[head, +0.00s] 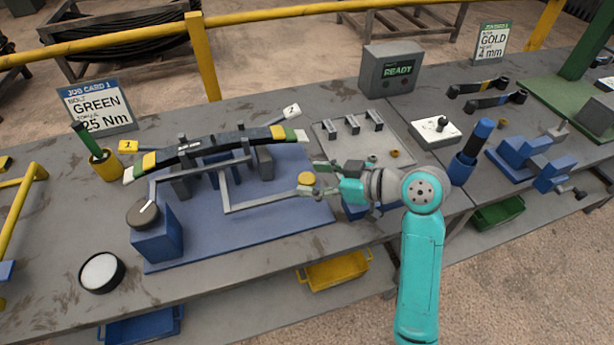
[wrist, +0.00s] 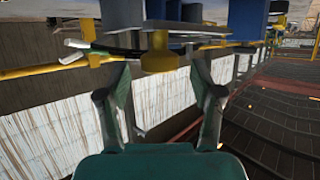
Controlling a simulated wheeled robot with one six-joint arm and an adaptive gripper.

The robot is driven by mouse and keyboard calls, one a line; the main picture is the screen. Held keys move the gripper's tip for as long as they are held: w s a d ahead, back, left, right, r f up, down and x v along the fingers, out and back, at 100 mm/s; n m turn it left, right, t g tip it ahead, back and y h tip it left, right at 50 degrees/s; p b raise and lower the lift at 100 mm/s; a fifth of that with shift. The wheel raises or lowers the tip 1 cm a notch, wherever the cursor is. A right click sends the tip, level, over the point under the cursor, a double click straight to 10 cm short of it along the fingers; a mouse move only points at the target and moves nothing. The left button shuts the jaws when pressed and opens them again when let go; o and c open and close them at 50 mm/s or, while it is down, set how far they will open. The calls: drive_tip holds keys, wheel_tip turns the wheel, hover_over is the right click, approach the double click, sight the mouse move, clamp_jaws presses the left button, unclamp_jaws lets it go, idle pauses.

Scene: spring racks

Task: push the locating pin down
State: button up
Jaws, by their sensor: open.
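My gripper (head: 317,178) is open and level at the right side of the blue fixture (head: 240,235). A yellow knob (head: 306,178) on the end of a grey bent lever (head: 262,201) is at its fingertips. In the wrist view the yellow knob (wrist: 160,54) is just ahead of the open gripper (wrist: 160,80), centred between its fingers; I cannot tell if they touch it. A dark leaf spring pack (head: 222,143) with yellow and green bands lies across the fixture. I cannot make out for certain which part is the locating pin.
A blue block with a round dial (head: 143,213) stands at the fixture's front left. A grey plate with brackets (head: 352,125), a white plate with a black knob (head: 436,130) and a blue cup (head: 462,168) lie to the right. A grey READY box (head: 390,70) stands behind.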

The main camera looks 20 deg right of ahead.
drive_tip(key=shift+x, duration=1.15)
clamp_jaws()
drive_tip(key=shift+f, duration=2.15)
unclamp_jaws()
drive_tip(key=shift+r, duration=0.1)
drive_tip(key=v, duration=1.2)
